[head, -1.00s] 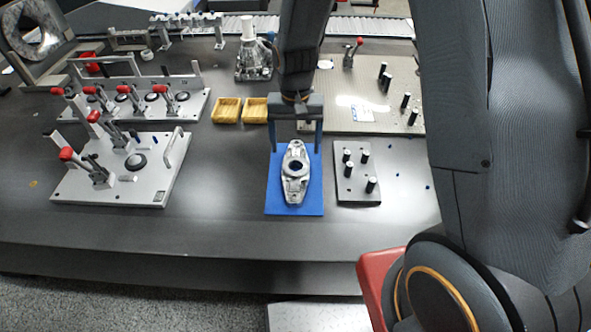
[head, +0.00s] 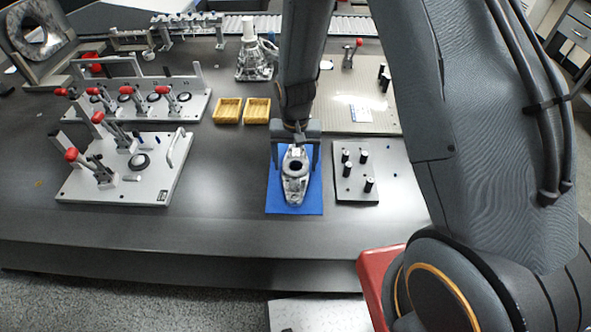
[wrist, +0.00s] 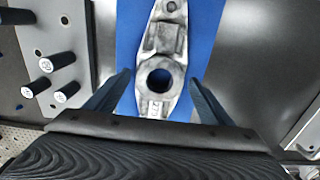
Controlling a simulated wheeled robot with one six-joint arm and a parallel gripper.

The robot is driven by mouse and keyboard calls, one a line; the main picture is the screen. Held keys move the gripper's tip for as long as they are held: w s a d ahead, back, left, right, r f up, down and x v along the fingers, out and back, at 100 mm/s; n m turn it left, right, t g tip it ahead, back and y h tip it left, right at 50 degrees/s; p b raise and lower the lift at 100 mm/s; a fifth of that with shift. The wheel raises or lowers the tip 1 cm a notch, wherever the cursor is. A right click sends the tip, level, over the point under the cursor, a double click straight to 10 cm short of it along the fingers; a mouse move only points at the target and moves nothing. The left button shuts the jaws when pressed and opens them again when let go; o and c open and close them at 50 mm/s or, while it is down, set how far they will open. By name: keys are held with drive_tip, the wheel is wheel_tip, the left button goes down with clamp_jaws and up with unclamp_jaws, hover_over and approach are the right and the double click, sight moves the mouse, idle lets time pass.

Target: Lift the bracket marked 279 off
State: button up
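The bracket (head: 295,181) is a silver, diamond-shaped metal part with a large round hole. It lies on a blue mat (head: 312,206) on the dark table. My gripper (head: 296,160) is directly over the bracket. In the wrist view my gripper (wrist: 160,84) is open, with one finger on each side of the bracket's near half and a gap on both sides. The fingers appear apart from the metal.
A plate with black pegs (head: 357,172) stands close to the right of the mat. Two yellow trays (head: 228,111) lie behind it to the left. A fixture with red-handled clamps (head: 125,167) stands at left. The table front is clear.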

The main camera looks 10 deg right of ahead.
drive_tip(key=c, duration=1.3)
drive_tip(key=shift+c, duration=0.2)
drive_tip(key=shift+r, duration=0.2)
